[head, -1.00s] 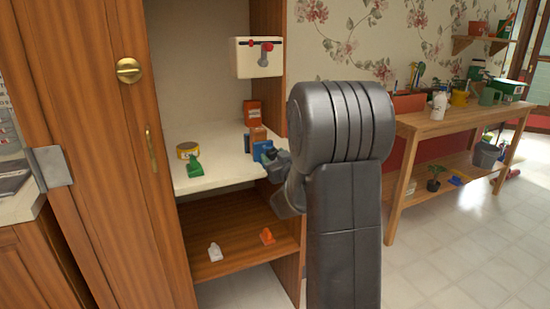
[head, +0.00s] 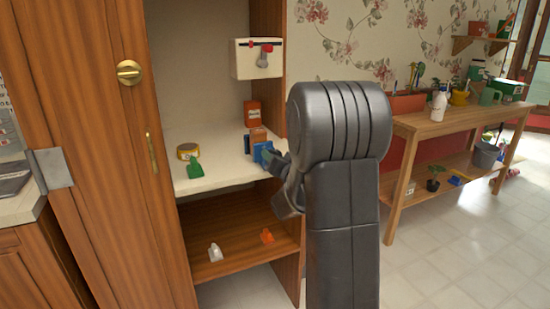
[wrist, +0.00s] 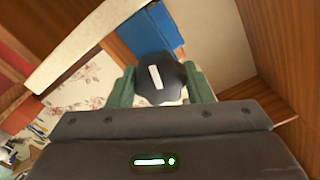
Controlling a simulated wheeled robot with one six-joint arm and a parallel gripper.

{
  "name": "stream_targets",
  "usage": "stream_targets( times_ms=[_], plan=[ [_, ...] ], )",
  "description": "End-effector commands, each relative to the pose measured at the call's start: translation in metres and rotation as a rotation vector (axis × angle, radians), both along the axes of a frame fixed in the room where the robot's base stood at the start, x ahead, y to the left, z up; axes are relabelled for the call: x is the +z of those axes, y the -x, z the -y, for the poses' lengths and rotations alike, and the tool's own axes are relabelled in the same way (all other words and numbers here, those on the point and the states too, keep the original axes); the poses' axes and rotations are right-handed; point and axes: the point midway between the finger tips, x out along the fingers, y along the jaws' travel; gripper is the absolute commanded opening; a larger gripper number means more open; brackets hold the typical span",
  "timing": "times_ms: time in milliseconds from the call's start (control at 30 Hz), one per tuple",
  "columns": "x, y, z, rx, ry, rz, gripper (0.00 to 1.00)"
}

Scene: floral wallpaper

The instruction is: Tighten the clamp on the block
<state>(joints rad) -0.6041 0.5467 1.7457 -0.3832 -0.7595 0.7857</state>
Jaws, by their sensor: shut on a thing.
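The blue clamp (head: 262,152) stands at the front right of the pale shelf, with the brown block (head: 258,135) at it. In the wrist view the clamp (wrist: 157,32) is a blue piece behind its black knob (wrist: 158,78), which has a white mark. My gripper (wrist: 161,86) is shut on the knob, with a green finger on each side. In the head view my gripper (head: 274,160) is at the front of the clamp, partly hidden by my arm. How tightly the clamp's jaws press the block cannot be seen.
A yellow tin (head: 188,151) and a green object (head: 194,171) are left on the shelf (head: 215,180). An orange-red box (head: 252,113) stands behind the block. The cabinet's side panel (head: 268,60) is close on the right. A white box (head: 257,58) hangs above.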

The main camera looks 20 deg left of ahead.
Motion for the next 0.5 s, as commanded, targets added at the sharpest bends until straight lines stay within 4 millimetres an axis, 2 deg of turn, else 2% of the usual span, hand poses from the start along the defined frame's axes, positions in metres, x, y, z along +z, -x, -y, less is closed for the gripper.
stream_targets(
  times_ms=[500],
  plan=[
    [0.0003, -0.0005, 0.0005, 0.0, -0.316, -0.373, 0.23]
  ],
)
